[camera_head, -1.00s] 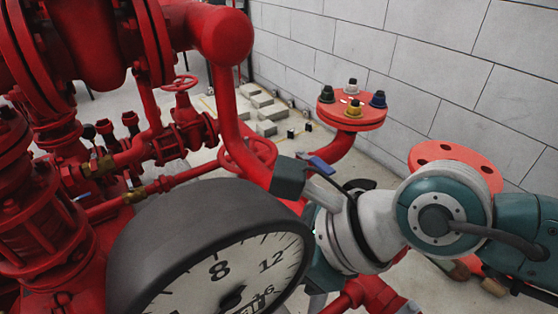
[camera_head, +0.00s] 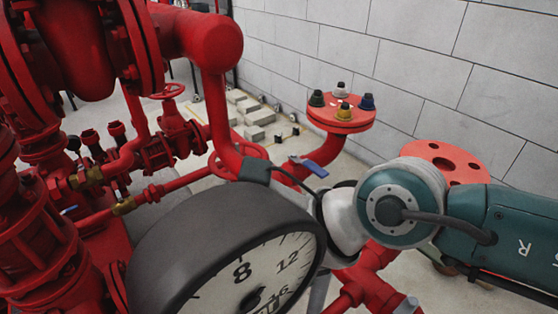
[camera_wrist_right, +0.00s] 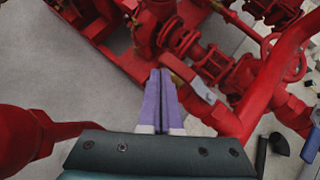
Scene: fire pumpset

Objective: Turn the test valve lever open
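A blue lever (camera_head: 314,168) with a metal mount sits on the red pipe right of centre in the head view. A blue handle at the right edge of the wrist view (camera_wrist_right: 311,146) may be the same one. The wrist view also shows a pale metal lever (camera_wrist_right: 203,89) beside a brass fitting. I cannot tell which is the test valve lever. My right gripper (camera_wrist_right: 160,73) has its two purple fingers together, empty, just left of the pale lever and apparently apart from it. The head view hides this gripper behind the gauge. My left gripper is not in view.
A large black-rimmed gauge (camera_head: 225,245) blocks the lower middle of the head view. Red pipes, a handwheel (camera_head: 170,91) and a flange with coloured caps (camera_head: 341,112) crowd the space. A block wall (camera_head: 410,60) stands behind.

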